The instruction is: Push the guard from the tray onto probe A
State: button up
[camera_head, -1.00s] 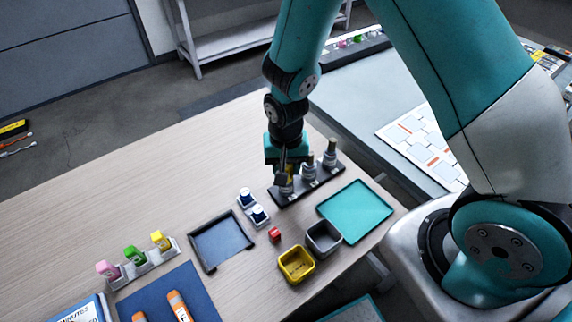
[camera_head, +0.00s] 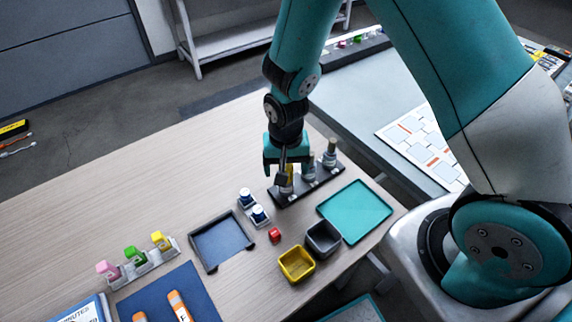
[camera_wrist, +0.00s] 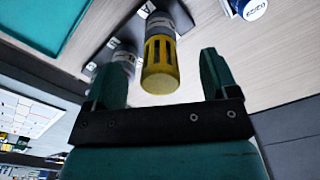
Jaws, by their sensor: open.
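The yellow slotted guard (camera_wrist: 160,66) sits over the end of a grey probe (camera_wrist: 166,14) in the wrist view. In the head view, this guard (camera_head: 289,170) is on the leftmost of three probes in the black rack (camera_head: 322,182), partly hidden by my gripper. My gripper (camera_wrist: 160,80) is open, with one teal finger on each side of the guard and a gap to both. The teal tray (camera_head: 356,211) right of the rack is empty.
A blue-lined dark tray (camera_head: 221,243) and a holder with white-and-blue bottles (camera_head: 253,208) lie left of the rack. A red block (camera_head: 275,235), a yellow bin (camera_head: 296,264) and a grey bin (camera_head: 323,238) stand in front. The table behind left is clear.

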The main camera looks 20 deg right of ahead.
jog(key=shift+r+p, duration=0.45)
jog(key=shift+r, duration=0.15)
jog(key=shift+r+p, duration=2.5)
jog(key=shift+r, duration=0.5)
jog(key=s+a+r+n+y, duration=0.2)
jog(key=s+r+n, duration=0.3)
jog(key=s+r, duration=0.4)
jog(key=s+a+r+n+y, duration=0.2)
jog(key=s+r+n, duration=0.4)
jog(key=r, duration=1.1)
jog(key=s, duration=0.3)
jog(key=shift+a+r, duration=0.15)
jog(key=shift+a, duration=0.05)
jog(key=shift+w, duration=0.1)
